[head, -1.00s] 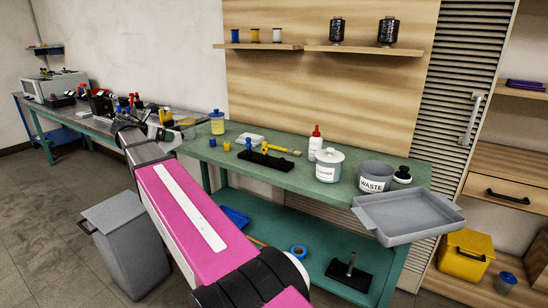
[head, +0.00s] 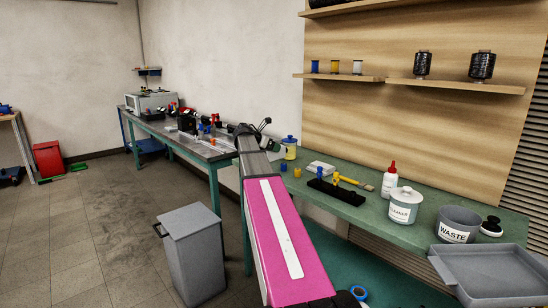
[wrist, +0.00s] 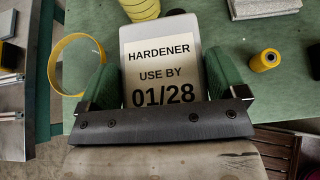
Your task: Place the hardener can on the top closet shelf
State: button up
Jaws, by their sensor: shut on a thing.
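The hardener can (wrist: 160,62) fills the middle of the wrist view. It is light grey, with a pale label reading "HARDENER USE BY 01/28". My gripper (wrist: 158,82) is shut on it, with a green finger pad at each side. In the head view my gripper (head: 256,131) is at the far end of my pink arm, near the left end of the green bench. I cannot make out the can there. The top closet shelf is not in view; only part of a slatted door (head: 530,182) shows at the right edge.
The green bench (head: 335,205) holds a cleaner jar (head: 403,207), a waste pot (head: 457,225), a white bottle (head: 389,181) and a yellow-and-blue jar (head: 289,149). A grey tray (head: 488,275) is at lower right.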

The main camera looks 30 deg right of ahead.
aim_at(272, 155)
jog(key=shift+d+f, duration=0.55)
jog(key=shift+d, duration=0.2)
jog(key=shift+f, duration=1.85)
jog(key=shift+f, duration=0.1)
jog(key=o, duration=0.9)
